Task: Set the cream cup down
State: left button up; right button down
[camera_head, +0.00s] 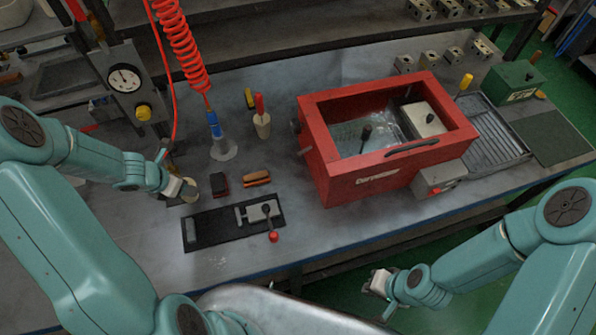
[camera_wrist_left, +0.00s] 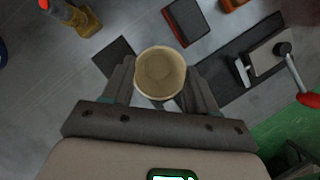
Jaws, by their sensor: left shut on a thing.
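The cream cup (camera_head: 189,189) is between the fingers of my left gripper (camera_head: 180,190), at the left of the bench in the head view. In the left wrist view, I look down into the open mouth of the cup (camera_wrist_left: 160,73), and the left gripper (camera_wrist_left: 160,85) is shut on its sides. The cup looks empty. A dark square pad (camera_wrist_left: 108,52) shows partly behind the cup; I cannot tell whether the cup touches it. My right gripper (camera_head: 376,283) is off the bench's front edge, too small to tell if it is open.
A black block (camera_head: 219,184) and an orange-brown block (camera_head: 257,178) lie right of the cup. A black plate with a red-knobbed lever (camera_head: 272,236) is nearer the front edge. A red open box (camera_head: 335,180) stands to the right. A red coiled hose (camera_head: 180,45) hangs behind.

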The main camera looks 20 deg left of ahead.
pick_arm(q)
jog(key=shift+w+d, duration=0.2)
jog(key=shift+d, duration=0.1)
jog(key=w+d+f+b, duration=0.1)
jog(key=w+d+b, duration=0.1)
jog(key=w+d, duration=0.4)
jog(key=w+d+f+b, duration=0.1)
jog(key=w+d, duration=0.4)
jog(key=d, duration=0.6)
jog(key=w+d+f+b, duration=0.2)
jog(key=w+d, duration=0.4)
jog(key=d, duration=0.3)
jog(key=shift+w+b, duration=0.35)
jog(key=shift+b, duration=0.45)
jog(key=shift+r, duration=0.2)
jog(key=shift+s+f, duration=0.1)
jog(key=shift+f, duration=0.1)
jog(key=o, duration=0.9)
jog(key=shift+c, duration=0.2)
jog(key=shift+r, duration=0.1)
